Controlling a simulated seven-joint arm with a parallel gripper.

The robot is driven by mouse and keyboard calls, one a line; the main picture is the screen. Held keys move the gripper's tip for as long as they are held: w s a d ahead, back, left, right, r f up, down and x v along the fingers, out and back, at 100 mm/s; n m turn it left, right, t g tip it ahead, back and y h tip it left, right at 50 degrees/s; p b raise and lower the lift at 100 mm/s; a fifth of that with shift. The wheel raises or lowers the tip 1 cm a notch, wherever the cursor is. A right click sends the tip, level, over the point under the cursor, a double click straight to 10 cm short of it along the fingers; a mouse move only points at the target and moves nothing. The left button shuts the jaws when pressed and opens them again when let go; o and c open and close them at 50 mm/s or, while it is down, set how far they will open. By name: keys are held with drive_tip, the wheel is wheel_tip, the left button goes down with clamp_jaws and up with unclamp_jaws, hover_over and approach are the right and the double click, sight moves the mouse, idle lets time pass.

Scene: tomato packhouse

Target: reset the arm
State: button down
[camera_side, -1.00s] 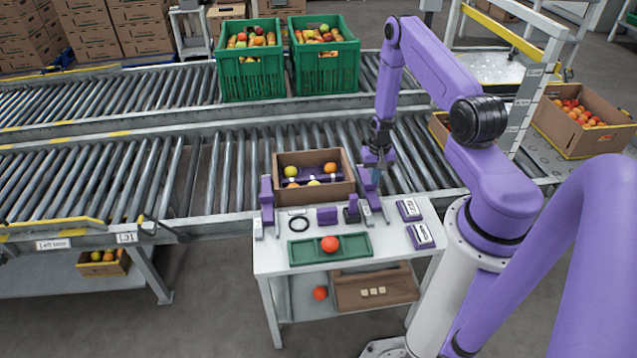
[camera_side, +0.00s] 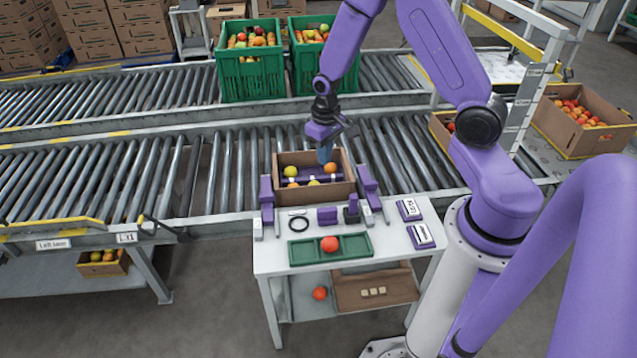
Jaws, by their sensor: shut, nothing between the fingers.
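My purple arm reaches in from the right. My gripper (camera_side: 326,152) points down above the back right part of the open cardboard box (camera_side: 315,194), its bluish fingertips shut and empty. The box holds several yellow and orange fruits and a purple divider (camera_side: 309,178). The tips overlap the box's back edge in this view, and I cannot tell their exact height above it.
The box stands at the white table's (camera_side: 271,257) back edge, between purple brackets. A green tray (camera_side: 305,250) with a red tomato (camera_side: 329,244) lies in front. Green crates (camera_side: 249,74) stand on the far roller conveyor. The rollers left of the box are clear.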

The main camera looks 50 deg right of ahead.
drive_tip(key=s+a+r+n, duration=0.7)
drive_tip(key=s+a+r, duration=0.4)
drive_tip(key=a, duration=0.2)
drive_tip(key=s+r+n, duration=0.3)
drive_tip(key=s, duration=0.4)
drive_tip(key=s+r+n, duration=0.3)
drive_tip(key=s, duration=0.4)
drive_tip(key=shift+s+r, duration=0.15)
drive_tip(key=shift+r, duration=0.05)
